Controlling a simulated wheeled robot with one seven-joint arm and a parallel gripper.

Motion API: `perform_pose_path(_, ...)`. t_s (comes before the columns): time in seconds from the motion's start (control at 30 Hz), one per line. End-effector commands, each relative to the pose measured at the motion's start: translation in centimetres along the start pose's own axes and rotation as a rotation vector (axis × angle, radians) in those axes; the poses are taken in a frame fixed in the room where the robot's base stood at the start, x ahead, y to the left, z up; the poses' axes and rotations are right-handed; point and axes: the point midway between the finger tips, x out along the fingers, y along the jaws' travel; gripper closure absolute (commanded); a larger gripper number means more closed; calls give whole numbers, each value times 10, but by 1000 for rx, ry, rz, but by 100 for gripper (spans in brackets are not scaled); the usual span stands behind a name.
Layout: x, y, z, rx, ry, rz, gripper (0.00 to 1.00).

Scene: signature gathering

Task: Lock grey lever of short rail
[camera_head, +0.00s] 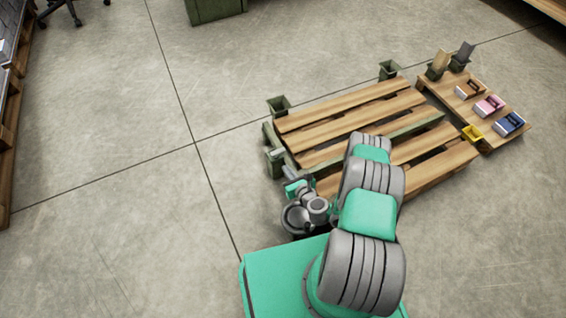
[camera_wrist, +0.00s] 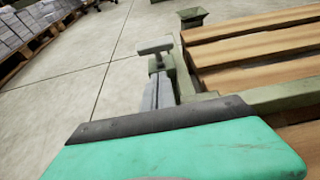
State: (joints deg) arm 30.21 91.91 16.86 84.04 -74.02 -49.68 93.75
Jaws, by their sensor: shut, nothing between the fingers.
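The short rail (camera_head: 268,138) is the green metal end at the left of a wooden pallet frame; its post also shows in the wrist view (camera_wrist: 183,72). The grey lever (camera_head: 275,155) is on the outer side of this rail. In the wrist view, the lever (camera_wrist: 154,47) shows as a T-shaped grey handle left of the rail. My gripper (camera_head: 287,172) is shut and empty, its grey fingers (camera_wrist: 159,85) pointing at the lever. The fingertips are very close to the lever; I cannot tell if they touch.
The wooden pallet (camera_head: 350,118) has green corner sockets. Shelving (camera_head: 8,90) lies at the far left. The floor left of the rail is clear.

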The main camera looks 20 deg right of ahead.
Motion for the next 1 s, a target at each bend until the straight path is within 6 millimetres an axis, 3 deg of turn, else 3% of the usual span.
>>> perform_pose_path(0.03, 13, 2, -2, -5, -4, 4, 100)
perform_pose_path(0.1, 22, 1, 11, -5, -5, 3, 100)
perform_pose_path(0.3, 36, 1, 27, -1, -2, 1, 100)
perform_pose_path(1.0, 35, 0, 38, -3, 64, -2, 100)
